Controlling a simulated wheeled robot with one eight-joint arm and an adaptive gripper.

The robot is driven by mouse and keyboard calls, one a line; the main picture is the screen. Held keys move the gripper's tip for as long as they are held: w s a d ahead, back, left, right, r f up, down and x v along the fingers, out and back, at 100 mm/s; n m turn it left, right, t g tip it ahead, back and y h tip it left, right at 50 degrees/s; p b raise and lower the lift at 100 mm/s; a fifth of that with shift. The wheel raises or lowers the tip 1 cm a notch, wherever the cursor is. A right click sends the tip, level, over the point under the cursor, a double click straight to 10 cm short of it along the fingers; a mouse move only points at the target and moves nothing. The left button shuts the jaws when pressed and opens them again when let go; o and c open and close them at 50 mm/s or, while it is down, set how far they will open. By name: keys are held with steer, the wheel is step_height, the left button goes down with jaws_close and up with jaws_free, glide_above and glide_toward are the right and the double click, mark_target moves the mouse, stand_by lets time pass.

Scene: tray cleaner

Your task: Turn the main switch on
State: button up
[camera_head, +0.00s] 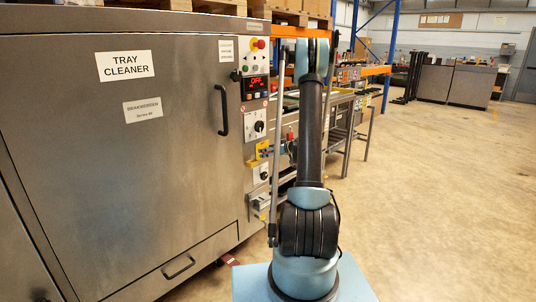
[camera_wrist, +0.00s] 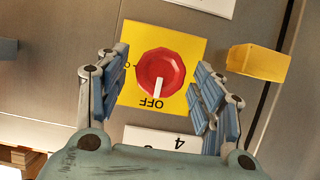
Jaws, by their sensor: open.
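The main switch is a red round knob (camera_wrist: 160,75) with a white pointer, on a yellow plate (camera_wrist: 192,45) in the wrist view. The pointer faces the OFF label, which appears upside down at the bottom of the plate. My gripper (camera_wrist: 162,68) is open, with one blue-padded finger on each side of the knob and gaps between fingers and knob. In the head view a small yellow plate (camera_head: 262,150) shows low on the machine's control column, partly beside my arm. My gripper is hard to make out there behind the arm.
A yellow block (camera_wrist: 258,63) sticks out right of the switch in the wrist view. The tray cleaner (camera_head: 90,140) has a door handle (camera_head: 222,110), a red OFF display (camera_head: 257,83) and a black knob panel (camera_head: 256,125). Open floor (camera_head: 430,200) lies to the right.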

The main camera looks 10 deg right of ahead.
steer(key=c, duration=1)
steer(key=shift+d+m, duration=0.1)
steer(key=shift+m, duration=0.2)
steer(key=m+y, duration=0.2)
steer(key=m, duration=0.2)
steer(key=m+g+y, duration=0.1)
steer(key=m+y, duration=0.1)
steer(key=m, duration=0.2)
steer(key=d+f+m+y, duration=0.1)
steer(key=m+y, duration=0.2)
steer(key=m, duration=0.1)
steer(key=shift+w+m+g, duration=0.3)
steer(key=shift+w+m, duration=0.1)
steer(key=shift+f, duration=0.1)
